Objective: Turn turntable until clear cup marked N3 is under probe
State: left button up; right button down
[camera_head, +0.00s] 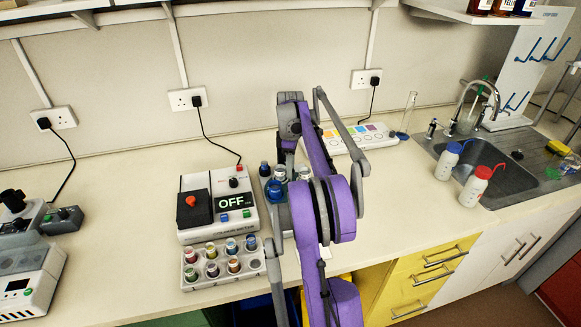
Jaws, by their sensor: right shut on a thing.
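My right gripper (287,150) is at the end of the purple and grey arm, over the middle of the bench, beside a cluster of small vessels. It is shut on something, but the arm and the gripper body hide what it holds. The cluster holds a dark blue-capped bottle (265,169), a blue vessel (275,190) and pale, clear-looking ones (304,173). They stand close together, partly behind my arm. I cannot make out a turntable, a probe or an N3 mark. My left gripper is not in view.
A meter box (217,204) reading OFF stands left of the cluster, with a rack (222,278) of coloured vials in front. A white colour-patched strip (348,139) lies behind. Two wash bottles (475,187) and a sink (505,175) are at right.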

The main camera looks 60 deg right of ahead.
jog(key=shift+n, duration=7)
jog(key=c, duration=0.5)
grip_release()
jog(key=shift+c, duration=0.2)
